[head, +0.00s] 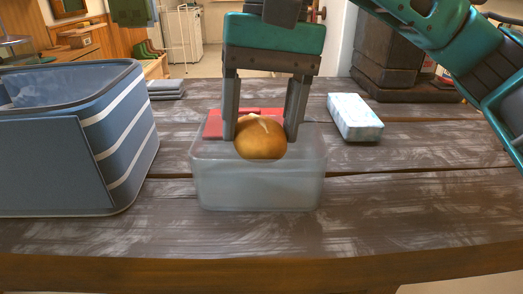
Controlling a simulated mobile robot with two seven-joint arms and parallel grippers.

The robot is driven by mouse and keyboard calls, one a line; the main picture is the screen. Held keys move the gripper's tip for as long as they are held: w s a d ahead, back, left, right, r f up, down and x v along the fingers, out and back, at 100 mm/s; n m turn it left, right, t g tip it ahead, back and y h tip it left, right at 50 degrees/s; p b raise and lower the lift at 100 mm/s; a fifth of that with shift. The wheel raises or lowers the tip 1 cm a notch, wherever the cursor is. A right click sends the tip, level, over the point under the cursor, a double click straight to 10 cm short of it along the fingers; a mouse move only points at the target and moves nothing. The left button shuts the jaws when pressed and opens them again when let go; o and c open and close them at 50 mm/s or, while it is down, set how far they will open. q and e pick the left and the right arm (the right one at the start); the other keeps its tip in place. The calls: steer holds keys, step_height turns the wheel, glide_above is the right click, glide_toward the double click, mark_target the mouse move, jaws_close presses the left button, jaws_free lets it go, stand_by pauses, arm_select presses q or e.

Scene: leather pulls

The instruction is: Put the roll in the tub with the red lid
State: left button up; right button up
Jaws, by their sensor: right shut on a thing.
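The roll (261,140) is round and golden brown with a pale streak on top. My right gripper (262,133) points down with one finger on each side of the roll and is shut on it. It holds the roll at the mouth of the clear tub (258,190), with the roll's lower part below the tub's rim. I cannot tell whether the roll touches the tub's floor. The red lid (214,124) shows behind the roll at the tub's back edge, partly hidden by the fingers. My left gripper is not in view.
A blue striped bin (125,130) stands at the left, close to the tub. A pale speckled block (355,117) lies to the right behind the tub. Grey folded cloths (166,88) lie at the back left. The wooden table (420,200) is clear at the front right.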

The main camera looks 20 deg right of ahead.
mark_target(264, 121)
step_height(264, 121, down, 4)
steer(key=shift+r+b, duration=0.2)
steer(key=shift+b, duration=0.15)
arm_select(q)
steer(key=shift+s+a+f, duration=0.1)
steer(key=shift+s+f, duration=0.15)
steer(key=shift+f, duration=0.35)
arm_select(e)
steer(key=shift+f, duration=0.3)
steer(key=shift+f, duration=0.2)
steer(key=o, duration=1.1)
steer(key=shift+c, duration=0.2)
steer(key=shift+r, duration=0.45)
steer(key=r, duration=0.3)
steer(key=d+r+p, duration=0.1)
steer(key=r, duration=0.3)
steer(key=w+r+p, duration=0.1)
steer(key=r, duration=0.2)
steer(key=shift+d+r, duration=0.35)
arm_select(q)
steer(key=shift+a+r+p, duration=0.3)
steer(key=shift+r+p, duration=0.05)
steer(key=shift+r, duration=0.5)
arm_select(e)
steer(key=shift+r, duration=0.3)
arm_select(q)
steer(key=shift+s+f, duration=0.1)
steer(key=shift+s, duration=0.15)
